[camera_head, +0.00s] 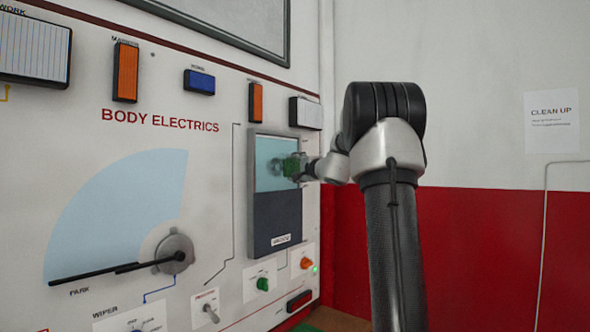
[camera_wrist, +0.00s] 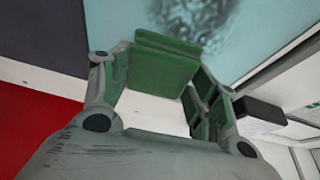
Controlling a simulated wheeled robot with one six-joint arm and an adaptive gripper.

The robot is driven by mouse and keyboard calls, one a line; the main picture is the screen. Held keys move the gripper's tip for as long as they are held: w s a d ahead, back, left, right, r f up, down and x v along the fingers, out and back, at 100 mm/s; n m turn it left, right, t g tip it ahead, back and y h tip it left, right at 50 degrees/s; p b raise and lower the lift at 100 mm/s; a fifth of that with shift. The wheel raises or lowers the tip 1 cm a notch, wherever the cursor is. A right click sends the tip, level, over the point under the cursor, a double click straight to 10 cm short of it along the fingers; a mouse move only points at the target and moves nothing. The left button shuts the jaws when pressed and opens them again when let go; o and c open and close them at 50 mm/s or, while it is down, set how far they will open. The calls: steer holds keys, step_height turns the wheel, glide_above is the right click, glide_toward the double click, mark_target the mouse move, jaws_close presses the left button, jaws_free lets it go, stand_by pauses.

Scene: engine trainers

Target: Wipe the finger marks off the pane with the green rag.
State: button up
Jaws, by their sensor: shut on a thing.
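The pane (camera_head: 278,149) is a light blue window above a dark lower panel on the upright board. Grey, swirling finger marks (camera_wrist: 205,18) show on the pane at the top of the wrist view. My gripper (camera_head: 298,167) is at the pane's right side, shut on the green rag (camera_head: 290,165). The gripper hides part of the pane in the head view. I cannot tell whether the rag touches the glass.
The board carries a wiper dial (camera_head: 174,254), a green knob (camera_head: 263,284), an orange knob (camera_head: 305,263) and a toggle switch (camera_head: 211,312) below or left of the pane. A black-edged box (camera_head: 305,113) sits just above right. A red and white wall stands at right.

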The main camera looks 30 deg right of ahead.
mark_target(268, 161)
steer(key=shift+s+a, duration=0.5)
steer(key=shift+a, duration=0.75)
steer(key=shift+s+a, duration=0.45)
steer(key=shift+a, duration=0.8)
steer(key=shift+s+a, duration=0.5)
steer(key=shift+a, duration=0.75)
steer(key=shift+s+a, duration=0.3)
steer(key=shift+a, duration=0.6)
steer(key=shift+s+a, duration=0.25)
steer(key=shift+a, duration=0.6)
steer(key=shift+a+r, duration=0.1)
steer(key=shift+s+r, duration=0.1)
steer(key=shift+r, duration=0.8)
steer(key=shift+w+d, duration=0.7)
steer(key=shift+d, duration=1.2)
steer(key=shift+w+d, duration=0.65)
steer(key=shift+d, duration=1.2)
steer(key=shift+w+d, duration=0.7)
steer(key=shift+d, duration=1.2)
steer(key=shift+s+a, duration=0.65)
steer(key=shift+a, duration=1.25)
steer(key=shift+s+a, duration=0.65)
steer(key=shift+a, duration=1.25)
steer(key=shift+s+a, duration=0.65)
steer(key=shift+a, duration=1.25)
